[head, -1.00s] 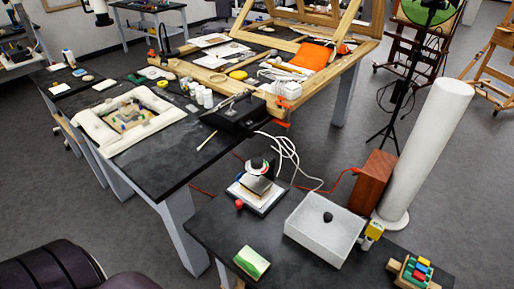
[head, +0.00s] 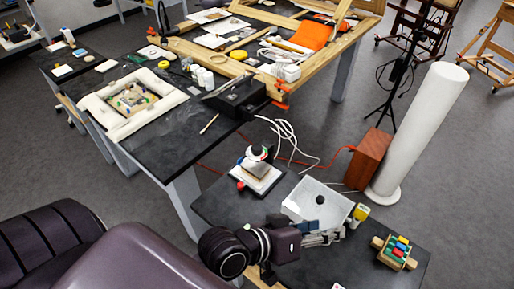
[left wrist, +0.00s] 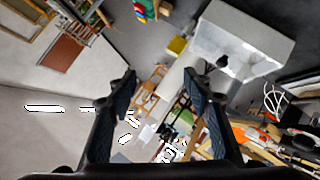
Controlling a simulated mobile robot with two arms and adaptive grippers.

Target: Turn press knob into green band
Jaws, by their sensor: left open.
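The small press (head: 258,174) stands on the near dark table in the head view, with a grey block on a white base. Its round dial (head: 261,152) stands upright at the back, with red and white showing. The knob and green band are too small to make out clearly. My left gripper (head: 343,228) is open and empty, right of and nearer than the press, by the front right of the white box. Its two fingers (left wrist: 160,84) stand apart in the left wrist view. My right gripper is not in view.
The white box (head: 298,207) holds a dark round thing (head: 320,200); the box also shows in the left wrist view (left wrist: 262,45). A yellow-topped item (head: 361,212) stands beside it. A wooden rack of coloured blocks (head: 396,251) lies at right. A red-brown box (head: 371,157) stands behind.

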